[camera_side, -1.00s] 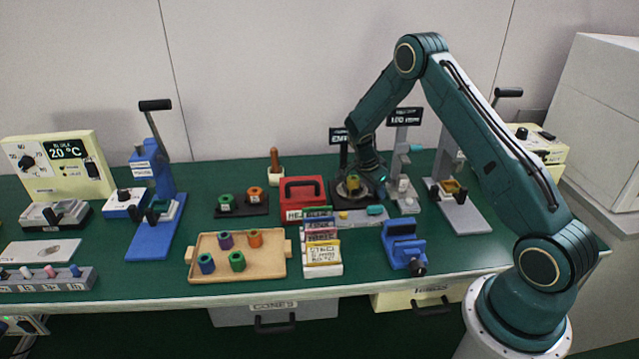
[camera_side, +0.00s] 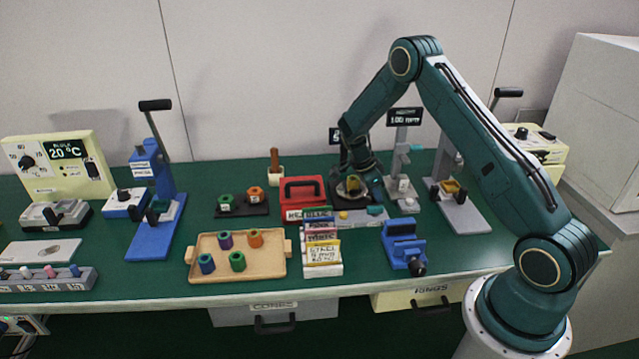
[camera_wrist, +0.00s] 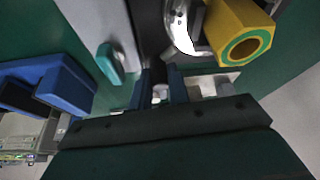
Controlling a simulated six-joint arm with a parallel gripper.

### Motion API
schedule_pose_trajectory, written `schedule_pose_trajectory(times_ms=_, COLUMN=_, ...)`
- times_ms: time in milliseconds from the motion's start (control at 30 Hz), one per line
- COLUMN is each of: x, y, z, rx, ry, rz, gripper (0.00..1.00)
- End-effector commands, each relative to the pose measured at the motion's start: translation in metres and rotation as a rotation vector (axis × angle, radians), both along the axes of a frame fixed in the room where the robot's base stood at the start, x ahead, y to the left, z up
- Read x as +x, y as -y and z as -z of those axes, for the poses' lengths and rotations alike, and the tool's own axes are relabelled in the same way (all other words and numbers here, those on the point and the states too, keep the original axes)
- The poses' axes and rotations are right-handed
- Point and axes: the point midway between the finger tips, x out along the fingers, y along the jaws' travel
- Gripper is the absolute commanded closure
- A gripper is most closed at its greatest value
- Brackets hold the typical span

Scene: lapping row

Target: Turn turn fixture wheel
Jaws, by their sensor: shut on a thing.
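The turn fixture (camera_side: 352,188) has a dark base with a silver wheel and stands right of the red box. In the wrist view, part of the shiny silver wheel (camera_wrist: 182,28) shows at the top. A yellow hexagonal part with a green-lined bore (camera_wrist: 240,32) sits over it. My gripper (camera_side: 373,188) is at the right front edge of the wheel. In the wrist view, its fingers (camera_wrist: 163,92) are closed around a small pale piece at the wheel's edge. The fingers and dark hand hide most of that piece.
A red box (camera_side: 303,206) stands left of the fixture and a blue vise (camera_side: 403,247) in front. A grey press (camera_side: 462,208) is to the right. A wooden tray with several coloured rings (camera_side: 212,272) lies front left.

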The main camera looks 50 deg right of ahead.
Motion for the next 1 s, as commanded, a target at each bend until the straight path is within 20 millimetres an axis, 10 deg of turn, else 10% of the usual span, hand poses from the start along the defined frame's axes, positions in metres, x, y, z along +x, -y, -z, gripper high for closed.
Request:
schedule_pose_trajectory(times_ms=100, x=0.001, y=0.001, z=-0.002, rx=-0.004, ry=0.004, rz=0.001, gripper=1.00)
schedule_pose_trajectory(times_ms=133, x=0.001, y=0.001, z=-0.002, rx=-0.004, ry=0.004, rz=0.001, gripper=0.76)
schedule_pose_trajectory(times_ms=233, x=0.001, y=0.001, z=-0.001, rx=-0.003, ry=0.003, rz=0.000, gripper=0.60)
schedule_pose_trajectory(times_ms=1000, x=0.010, y=-0.012, z=-0.038, rx=-0.002, ry=0.004, rz=-0.003, gripper=0.60)
